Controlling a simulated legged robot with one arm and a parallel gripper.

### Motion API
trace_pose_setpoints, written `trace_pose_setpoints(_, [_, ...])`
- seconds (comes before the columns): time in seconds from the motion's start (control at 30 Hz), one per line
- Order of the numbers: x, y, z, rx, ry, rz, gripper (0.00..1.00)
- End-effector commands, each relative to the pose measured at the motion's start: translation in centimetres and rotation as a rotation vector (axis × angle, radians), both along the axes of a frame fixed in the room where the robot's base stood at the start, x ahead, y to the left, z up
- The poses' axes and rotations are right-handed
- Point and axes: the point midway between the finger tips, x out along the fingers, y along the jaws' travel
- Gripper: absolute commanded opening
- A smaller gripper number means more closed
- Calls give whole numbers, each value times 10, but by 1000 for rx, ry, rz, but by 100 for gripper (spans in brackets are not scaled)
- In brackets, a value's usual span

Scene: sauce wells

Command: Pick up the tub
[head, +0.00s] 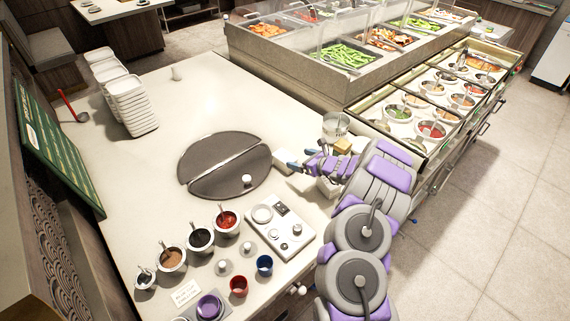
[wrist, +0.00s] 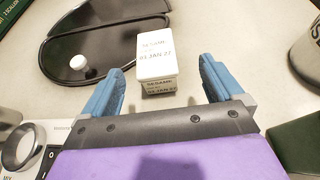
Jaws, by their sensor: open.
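A small white, box-shaped tub (wrist: 156,58) with a printed label reading SESAME and a date stands on the pale counter in the wrist view. My gripper (wrist: 162,72) is open, with one blue finger to the left of the tub and one to the right. Gaps show between the tub and both fingers. In the head view my gripper (head: 298,164) is low over the counter, right of the dark round lid. The tub is small and hard to make out there.
A dark round split lid (head: 223,165) with a white knob lies left of my gripper. Sauce bowls (head: 227,222), a control panel (head: 281,227) and cups (head: 264,264) are in front. White stacked trays (head: 131,106) stand at the back left.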

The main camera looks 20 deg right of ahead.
Motion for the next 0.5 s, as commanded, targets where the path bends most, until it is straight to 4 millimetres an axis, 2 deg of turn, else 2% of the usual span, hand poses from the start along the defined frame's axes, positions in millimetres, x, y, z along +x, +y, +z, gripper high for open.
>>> trace_pose_setpoints(0.03, [7,5,-7,-1,2,3,94])
trace_pose_setpoints(0.2, [24,12,-15,1,3,1,94])
trace_pose_setpoints(0.37, [31,16,-16,1,1,1,94])
trace_pose_setpoints(0.5, [43,26,-24,1,0,4,94])
